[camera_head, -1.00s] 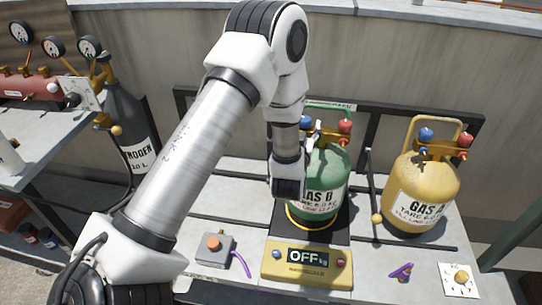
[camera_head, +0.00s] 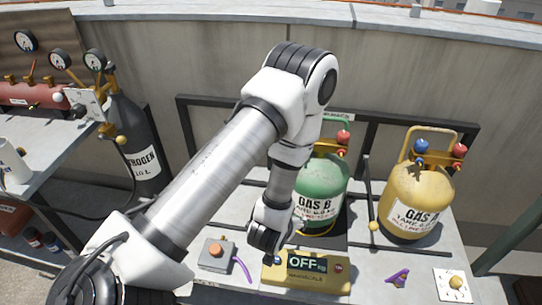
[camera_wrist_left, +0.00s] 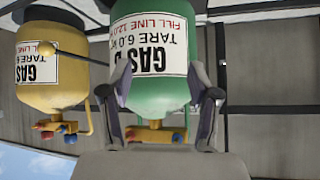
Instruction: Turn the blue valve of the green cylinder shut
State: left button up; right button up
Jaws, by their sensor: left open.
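The green cylinder (camera_head: 322,180), labelled GAS B, stands upright behind the display box in the head view. A red valve (camera_head: 343,137) shows on its brass head; its blue valve is hidden behind my left arm. My left gripper (camera_head: 265,238) hangs in front and to the left of the cylinder, above the box, its fingers not clear there. In the upside-down left wrist view, the open, empty fingers (camera_wrist_left: 162,88) frame the green cylinder (camera_wrist_left: 155,100). My right gripper is not in view.
A yellow cylinder (camera_head: 415,200) with blue and red valves stands to the right. The yellow display box (camera_head: 305,270) reads OFF. A grey box with an orange button (camera_head: 216,252), a purple item (camera_head: 398,277) and a knob plate (camera_head: 453,284) lie along the front.

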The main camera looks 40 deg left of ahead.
pick_arm(q)
jog(key=s+d+f+m+g+h+p, duration=0.1)
jog(key=s+f+g, duration=0.4)
jog(key=s, duration=0.7)
jog(key=shift+d+f+h+p, duration=0.2)
jog(key=shift+d+h+p, duration=0.45)
jog(key=shift+d, duration=0.6)
